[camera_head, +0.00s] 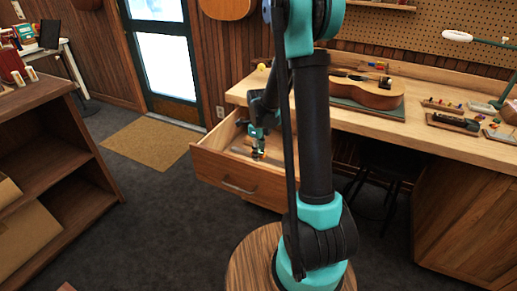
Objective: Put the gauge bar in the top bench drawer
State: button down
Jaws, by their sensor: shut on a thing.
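The top bench drawer (237,186) is pulled out from under the left end of the bench, with its wooden front and metal handle facing me. My gripper (258,154) is inside the drawer's opening, pointing down, low between its walls. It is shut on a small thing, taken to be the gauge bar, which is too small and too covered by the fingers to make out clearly. A pale greyish strip shows beside the fingertips. I cannot tell whether the held thing touches the drawer floor. My arm hides the right part of the drawer.
The wooden workbench (438,125) carries a ukulele (366,92) on a mat, small tools and a lamp (458,36). A dark stool (386,172) stands under it. A shelf unit (50,150) is at the left. The floor around the doormat (152,143) is clear.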

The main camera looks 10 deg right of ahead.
jog(key=shift+f, duration=3.4)
jog(key=c, duration=0.8)
grip_release()
jog(key=shift+r, duration=3.55)
